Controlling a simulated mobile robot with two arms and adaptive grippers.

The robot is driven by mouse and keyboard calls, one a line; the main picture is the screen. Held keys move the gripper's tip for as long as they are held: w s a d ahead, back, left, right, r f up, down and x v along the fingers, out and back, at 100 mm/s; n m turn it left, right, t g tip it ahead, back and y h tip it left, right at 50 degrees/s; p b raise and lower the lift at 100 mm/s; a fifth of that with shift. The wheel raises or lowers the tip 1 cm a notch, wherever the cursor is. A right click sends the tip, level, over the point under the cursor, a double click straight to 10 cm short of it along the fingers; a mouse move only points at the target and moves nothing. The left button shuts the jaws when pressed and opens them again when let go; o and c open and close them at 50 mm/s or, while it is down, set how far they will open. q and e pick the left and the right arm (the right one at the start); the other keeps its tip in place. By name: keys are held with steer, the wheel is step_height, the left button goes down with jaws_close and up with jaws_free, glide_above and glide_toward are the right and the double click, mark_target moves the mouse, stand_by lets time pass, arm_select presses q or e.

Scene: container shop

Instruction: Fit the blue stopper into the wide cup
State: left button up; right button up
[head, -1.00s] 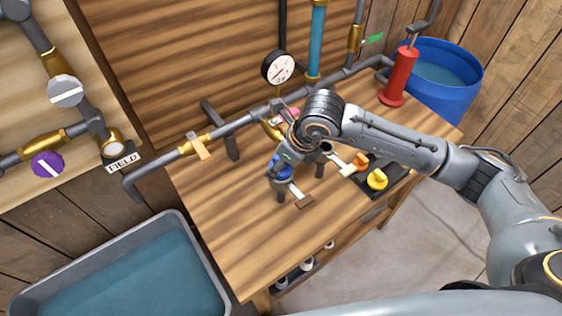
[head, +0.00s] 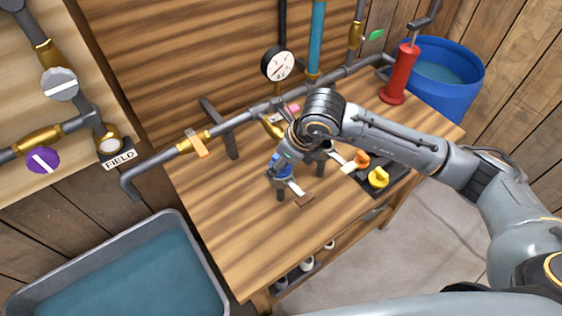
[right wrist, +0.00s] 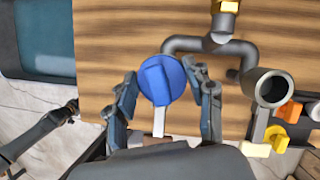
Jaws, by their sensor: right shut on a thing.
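The blue stopper (right wrist: 160,80) is a round knob with a raised bar across its top. It sits between the fingers of my right gripper (right wrist: 163,88), which is shut on it; blue also shows at the gripper in the head view (head: 279,171). One branch of a forked grey pipe runs in beneath the stopper, and its end is hidden, so I cannot tell whether the stopper is seated. The other branch ends in an open grey cup (right wrist: 270,88), empty, to the right. I cannot tell which end is the wide cup. My left gripper is not in view.
A dark tray holds an orange stopper (head: 361,159) and a yellow stopper (head: 378,177) at right. A red pump (head: 400,75) stands at the back by a blue barrel (head: 445,80). A water basin (head: 125,275) is at left. The table's front left is clear.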

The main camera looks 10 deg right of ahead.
steer(key=shift+s+f, duration=0.15)
steer(key=shift+f, duration=0.1)
steer(key=o, duration=1.2)
steer(key=shift+r, duration=0.1)
steer(key=v, duration=1.1)
steer(key=shift+d+r, duration=0.15)
steer(key=shift+r, duration=0.2)
